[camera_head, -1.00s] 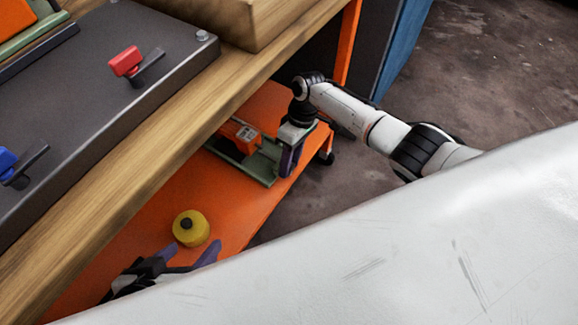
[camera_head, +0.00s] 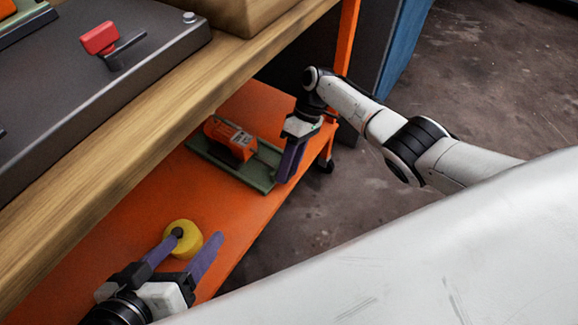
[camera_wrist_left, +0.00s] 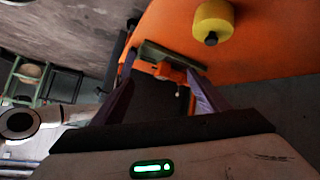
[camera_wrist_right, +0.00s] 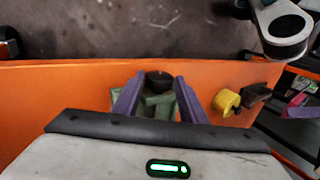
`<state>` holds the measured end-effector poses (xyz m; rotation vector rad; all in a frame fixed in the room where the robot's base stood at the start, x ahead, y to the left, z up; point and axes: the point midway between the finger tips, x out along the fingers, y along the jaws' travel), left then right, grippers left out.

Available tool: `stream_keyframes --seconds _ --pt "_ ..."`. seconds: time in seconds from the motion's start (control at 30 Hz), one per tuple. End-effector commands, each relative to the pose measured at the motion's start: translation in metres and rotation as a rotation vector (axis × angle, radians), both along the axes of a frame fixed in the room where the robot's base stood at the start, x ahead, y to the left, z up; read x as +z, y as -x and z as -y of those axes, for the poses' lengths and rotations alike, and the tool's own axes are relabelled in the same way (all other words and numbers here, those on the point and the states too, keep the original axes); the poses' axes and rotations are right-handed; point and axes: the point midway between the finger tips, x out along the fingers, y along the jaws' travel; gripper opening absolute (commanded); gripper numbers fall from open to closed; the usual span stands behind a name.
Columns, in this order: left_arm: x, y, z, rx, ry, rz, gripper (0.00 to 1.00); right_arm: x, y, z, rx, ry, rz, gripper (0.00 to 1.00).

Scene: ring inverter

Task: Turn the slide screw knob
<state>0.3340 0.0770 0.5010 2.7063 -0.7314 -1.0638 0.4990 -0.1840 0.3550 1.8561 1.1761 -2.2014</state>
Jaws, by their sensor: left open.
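The orange device (camera_head: 231,137) sits on a green slide base (camera_head: 225,170) on the orange shelf. The slide's dark round knob (camera_wrist_right: 158,78) shows in the right wrist view. My right gripper (camera_head: 293,160) is at the slide's right end, its purple fingers (camera_wrist_right: 160,88) on either side of the knob; I cannot tell whether they touch it. In the head view the gripper hides the knob. My left gripper (camera_head: 197,240) is open and empty, low at the front, in front of a yellow cylinder with a dark knob (camera_head: 183,240). The device also shows beyond my left fingers (camera_wrist_left: 171,73).
The yellow cylinder also shows in the left wrist view (camera_wrist_left: 214,22). A wooden tabletop (camera_head: 110,150) overhangs the shelf, with a dark panel bearing a red-handled switch (camera_head: 101,39). The orange shelf (camera_head: 130,215) is bare between device and cylinder. Grey floor (camera_head: 480,80) lies to the right.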

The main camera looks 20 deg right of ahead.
Motion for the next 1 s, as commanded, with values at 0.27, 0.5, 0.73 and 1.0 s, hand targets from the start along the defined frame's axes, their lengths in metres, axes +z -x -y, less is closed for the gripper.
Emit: stream_keyframes --seconds 0.27,0.5,0.73,1.0 --pt "0.000 0.000 0.000 0.000 -0.001 -0.001 0.69 0.000 0.000 0.000 -0.001 0.000 0.001 0.53" --pt "0.003 0.000 -0.002 0.001 -0.011 -0.002 0.69 0.013 -0.005 0.006 -0.002 0.001 0.005 0.53" --pt "-0.008 0.004 -0.008 -0.001 -0.060 -0.044 0.69 0.053 -0.018 0.025 -0.002 0.001 0.005 0.53" --pt "-0.020 0.006 -0.014 0.000 -0.098 -0.073 0.69 0.084 -0.028 0.042 -0.001 0.000 0.001 0.53"
